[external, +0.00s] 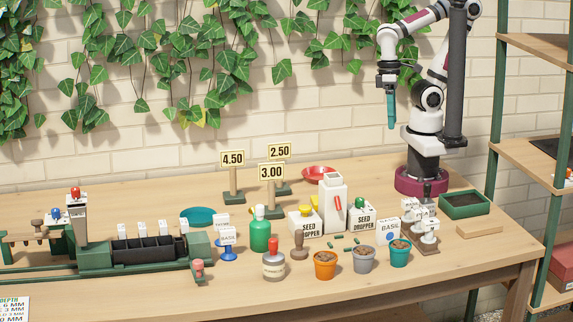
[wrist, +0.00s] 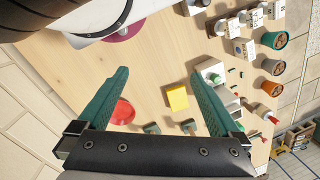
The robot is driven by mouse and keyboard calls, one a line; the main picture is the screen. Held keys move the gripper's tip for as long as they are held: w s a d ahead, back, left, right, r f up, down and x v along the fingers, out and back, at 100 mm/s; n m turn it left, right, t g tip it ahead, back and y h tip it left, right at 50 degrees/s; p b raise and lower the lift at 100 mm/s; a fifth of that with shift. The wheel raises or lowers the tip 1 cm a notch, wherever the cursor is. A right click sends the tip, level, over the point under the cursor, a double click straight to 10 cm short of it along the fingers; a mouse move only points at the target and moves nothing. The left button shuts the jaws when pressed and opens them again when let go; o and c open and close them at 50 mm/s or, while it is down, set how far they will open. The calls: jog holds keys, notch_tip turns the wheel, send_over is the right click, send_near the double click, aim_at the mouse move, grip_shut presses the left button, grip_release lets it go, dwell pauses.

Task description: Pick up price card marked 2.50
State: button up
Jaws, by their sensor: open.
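The price card marked 2.50 (external: 280,151) stands upright on a post with a dark green base, behind the 3.00 card (external: 271,172) and to the right of the 4.50 card (external: 232,158). My gripper (external: 391,125) hangs pointing down, high above the table at the back right, well apart from the cards. In the wrist view its two teal fingers (wrist: 160,75) are spread apart with nothing held between them. Dark green blocks, likely card bases, show beyond the gripper's palm there, but no price can be read.
A red dish (external: 318,173) lies right of the cards. A yellow block (wrist: 177,97) shows in the wrist view. Table space behind the cards is clear.

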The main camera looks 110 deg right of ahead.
dwell(0.4)
jog(key=w+d+r+m+g+h, duration=0.1)
jog(key=w+d+m+g+h, duration=0.3)
jog(key=w+h, duration=0.55)
jog(key=m+t+h, duration=0.4)
jog(key=m+h, duration=0.2)
jog(key=m, duration=0.2)
send_near(280, 149)
jog(key=x, duration=1)
jog(key=shift+d+f, duration=0.1)
jog(key=shift+d, duration=0.1)
grip_shut()
